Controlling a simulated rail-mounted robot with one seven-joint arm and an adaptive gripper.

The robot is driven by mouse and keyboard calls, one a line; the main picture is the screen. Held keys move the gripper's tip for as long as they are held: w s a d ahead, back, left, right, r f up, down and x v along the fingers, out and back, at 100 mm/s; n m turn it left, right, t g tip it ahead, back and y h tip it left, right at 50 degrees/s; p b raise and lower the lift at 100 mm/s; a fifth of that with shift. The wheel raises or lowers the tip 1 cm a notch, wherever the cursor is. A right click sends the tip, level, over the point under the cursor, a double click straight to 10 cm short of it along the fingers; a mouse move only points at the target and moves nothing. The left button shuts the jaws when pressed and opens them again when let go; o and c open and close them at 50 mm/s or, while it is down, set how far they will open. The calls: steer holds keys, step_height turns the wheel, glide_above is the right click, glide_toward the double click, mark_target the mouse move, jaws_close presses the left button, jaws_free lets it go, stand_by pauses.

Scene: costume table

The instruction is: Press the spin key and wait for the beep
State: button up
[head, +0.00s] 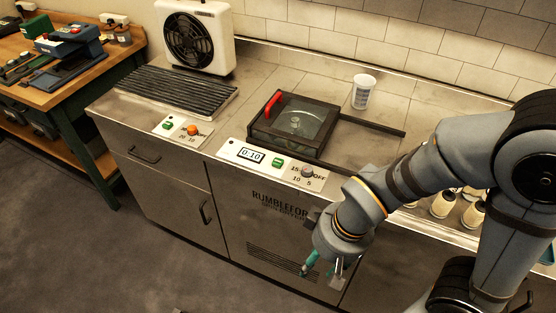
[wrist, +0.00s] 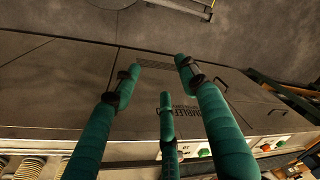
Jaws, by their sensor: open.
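A white control panel (head: 272,164) on the counter's front edge carries a display reading 0:10, a green key (head: 278,162) and a grey knob (head: 307,172) marked OFF, 5, 10 and 15. The key's lettering is too small to read. Behind the panel is a dark box with a clear lid (head: 297,122) and a red handle; the lid looks closed. My gripper (head: 322,270) is open and empty, low in front of the cabinet, below and right of the key and apart from it. Its teal fingers (wrist: 158,80) spread in the wrist view.
A second panel (head: 182,131) with a green key and orange knob lies left, before a black grille (head: 180,92) and a fan (head: 195,36). A white cup (head: 363,92) stands behind the box. Cream bottles (head: 443,204) stand right, near my arm. The floor before the cabinet is clear.

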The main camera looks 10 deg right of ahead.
steer(key=shift+c, duration=1)
